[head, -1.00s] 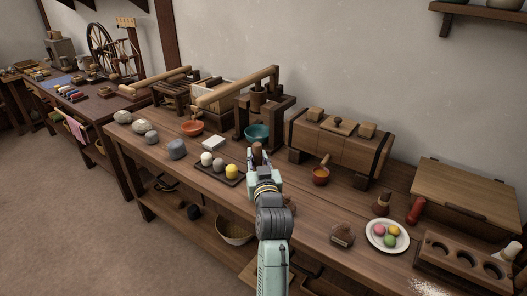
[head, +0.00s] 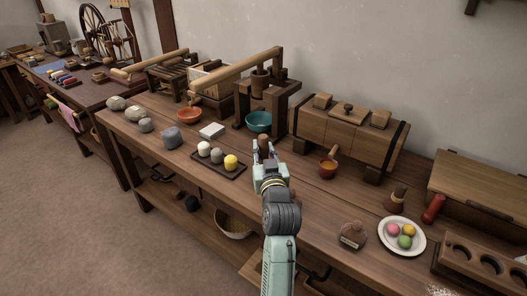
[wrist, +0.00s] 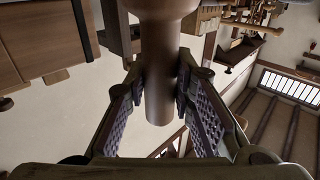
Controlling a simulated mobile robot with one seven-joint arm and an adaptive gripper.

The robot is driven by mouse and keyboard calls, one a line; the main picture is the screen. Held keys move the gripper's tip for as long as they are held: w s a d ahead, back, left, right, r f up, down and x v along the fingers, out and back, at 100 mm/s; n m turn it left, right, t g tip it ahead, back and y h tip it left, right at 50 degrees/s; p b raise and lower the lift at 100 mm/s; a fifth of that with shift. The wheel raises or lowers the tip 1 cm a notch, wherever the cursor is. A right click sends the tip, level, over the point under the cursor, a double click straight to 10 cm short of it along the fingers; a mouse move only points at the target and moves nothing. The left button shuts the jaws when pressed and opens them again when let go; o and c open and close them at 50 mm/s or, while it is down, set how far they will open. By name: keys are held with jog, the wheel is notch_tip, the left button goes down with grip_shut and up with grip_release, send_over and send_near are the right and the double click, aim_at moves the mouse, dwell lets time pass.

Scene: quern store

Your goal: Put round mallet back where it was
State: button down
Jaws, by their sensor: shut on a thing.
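The round mallet (wrist: 160,85) is dark brown wood with a straight cylindrical handle and a wider part, cut off at the top of the wrist view. My gripper (wrist: 163,108) is shut on its handle, with a ridged finger pad on each side. A brown end of the mallet (head: 263,143) shows between the fingertips there. The rest of it is hidden by my gripper, and I cannot tell its height above the bench.
A teal bowl (head: 259,122) and a wooden lever press (head: 272,85) stand behind my gripper. A black tray (head: 221,163) with several round lumps is left. A plate (head: 402,236) sits farther right.

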jog(key=c, duration=1.4)
grip_release()
jog(key=shift+f, duration=0.15)
jog(key=shift+o, duration=0.2)
jog(key=shift+r, duration=0.2)
jog(key=s+d, duration=0.2)
jog(key=s, duration=0.9)
jog(key=shift+s+b, duration=0.4)
jog(key=shift+a+f, duration=0.1)
